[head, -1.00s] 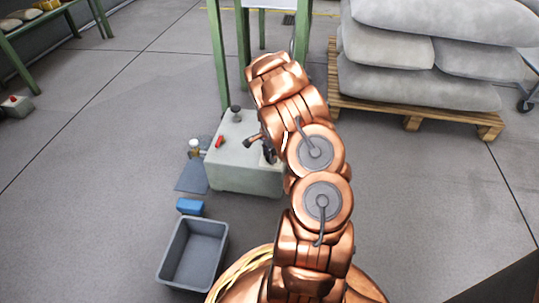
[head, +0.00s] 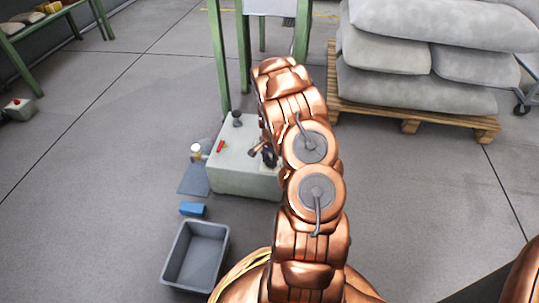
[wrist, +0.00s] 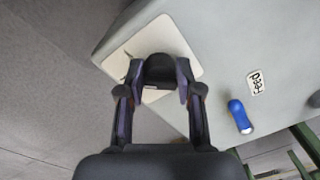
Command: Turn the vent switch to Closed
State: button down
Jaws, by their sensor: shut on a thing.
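A black knob (wrist: 158,70) sits on a pale plate (wrist: 182,36) at the corner of a grey-green machine box (wrist: 240,35). I take the knob to be the vent switch; the small marking beside it is too small to read. My gripper (wrist: 157,82) is shut on this knob, one finger on each side. In the head view the box (head: 240,182) stands on the floor, and my gripper (head: 262,153) is at its top right side, partly hidden by my copper arm. The knob cannot be made out there.
The head view shows a red part (head: 220,146) and a dark knob (head: 237,118) there. A grey bin (head: 167,270) and blue block (head: 193,209) lie in front. A sack-laden pallet (head: 410,126) stands right.

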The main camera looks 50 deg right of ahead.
jog(key=n+p, duration=0.4)
jog(key=p, duration=0.1)
jog(key=shift+s+r+n, duration=0.1)
jog(key=shift+r+n, duration=0.1)
jog(key=shift+n, duration=0.1)
jog(key=n+p, duration=0.2)
jog(key=n, duration=0.2)
jog(key=shift+f+p, duration=0.2)
jog(key=shift+p, duration=0.2)
jog(key=shift+s+d+n, duration=0.1)
jog(key=shift+n, duration=0.2)
jog(key=c, duration=0.8)
grip_release()
jog(key=shift+r, duration=0.1)
jog(key=r, duration=1.1)
jog(key=shift+s+d+r, duration=0.1)
jog(key=shift+d+r, duration=0.15)
jog(key=shift+r, duration=0.15)
